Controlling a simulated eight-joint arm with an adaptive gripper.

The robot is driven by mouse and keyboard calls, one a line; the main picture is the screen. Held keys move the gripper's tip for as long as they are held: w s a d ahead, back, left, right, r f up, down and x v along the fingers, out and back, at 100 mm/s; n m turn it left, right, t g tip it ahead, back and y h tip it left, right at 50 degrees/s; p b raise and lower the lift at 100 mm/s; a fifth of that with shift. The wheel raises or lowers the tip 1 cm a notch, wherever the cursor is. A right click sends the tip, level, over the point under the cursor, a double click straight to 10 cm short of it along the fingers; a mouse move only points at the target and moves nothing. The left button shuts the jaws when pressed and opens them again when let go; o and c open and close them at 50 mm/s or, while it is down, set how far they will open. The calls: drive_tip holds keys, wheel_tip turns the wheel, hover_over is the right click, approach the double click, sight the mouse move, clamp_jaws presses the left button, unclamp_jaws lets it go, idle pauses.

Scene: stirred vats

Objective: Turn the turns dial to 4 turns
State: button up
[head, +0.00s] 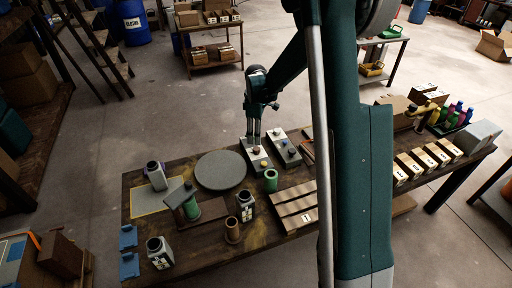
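A pale control box (254,164) stands on the dark wooden table near its far edge, with small knobs on its top. A second grey control box (290,158) with small dark knobs lies just to its right. I cannot tell from this view which knob is the turns dial, and no scale or number can be read. My gripper (253,142) points down over the far end of the pale box, close above or at a knob (257,150). Its two fingers look slightly apart, but whether they touch or hold the knob is too small to tell.
A round grey disc (220,170) lies left of the boxes. A green cylinder (271,180) stands just in front of them. Several jars, including one (246,206), and a slatted wooden tray (283,210) are nearer. My arm hides part of the table's middle right.

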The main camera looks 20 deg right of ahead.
sight(256, 148)
drive_tip(key=shift+f, duration=0.15)
drive_tip(key=shift+f+b, duration=0.6)
drive_tip(key=shift+f, duration=3.15)
drive_tip(key=shift+c, duration=0.2)
drive_tip(key=c, duration=0.9)
